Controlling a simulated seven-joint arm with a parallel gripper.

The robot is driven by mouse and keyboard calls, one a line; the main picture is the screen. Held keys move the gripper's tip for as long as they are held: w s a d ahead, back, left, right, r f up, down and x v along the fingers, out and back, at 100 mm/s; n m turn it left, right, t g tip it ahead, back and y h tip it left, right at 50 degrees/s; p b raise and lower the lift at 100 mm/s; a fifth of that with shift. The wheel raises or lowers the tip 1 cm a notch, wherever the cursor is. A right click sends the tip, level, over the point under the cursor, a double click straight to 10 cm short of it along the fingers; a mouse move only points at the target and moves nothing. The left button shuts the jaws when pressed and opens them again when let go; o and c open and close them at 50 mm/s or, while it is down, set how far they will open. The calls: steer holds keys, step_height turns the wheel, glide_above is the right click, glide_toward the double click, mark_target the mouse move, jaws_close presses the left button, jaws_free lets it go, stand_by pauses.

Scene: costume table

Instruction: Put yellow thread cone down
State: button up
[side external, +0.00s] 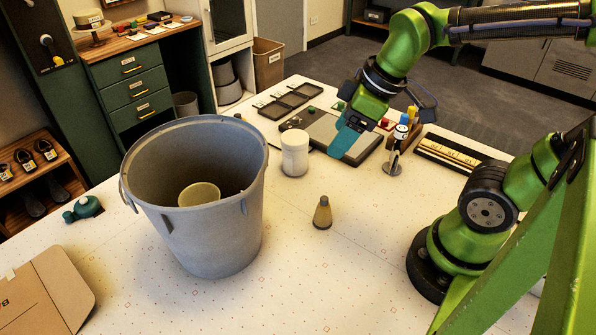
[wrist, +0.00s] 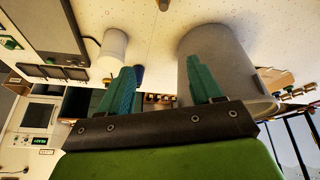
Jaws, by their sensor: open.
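A small cone with a dull yellow body and darker base, apparently the yellow thread cone (side external: 322,213), stands upright on the white patterned table (side external: 350,270), right of the large grey bucket. My gripper (side external: 345,148) is above the table behind the cone, apart from it. Its teal fingers are spread with nothing between them, as the wrist view (wrist: 164,78) shows. A small brownish thing (wrist: 162,5) at the top edge of the wrist view may be the cone, cut off by the frame.
The large grey bucket (side external: 235,225) holds a pale yellow round thing (side external: 199,194). A white jar (side external: 294,152) stands between bucket and gripper. The table front is clear.

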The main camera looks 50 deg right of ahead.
steer(key=r+m+t, duration=0.1)
steer(key=m, duration=0.2)
steer(key=s+r+m, duration=0.1)
steer(key=m, duration=0.2)
steer(key=r+m+t, duration=0.1)
steer(key=m, duration=0.2)
steer(key=shift+s+d+t+y, duration=0.25)
steer(key=shift+d+t+y, duration=0.05)
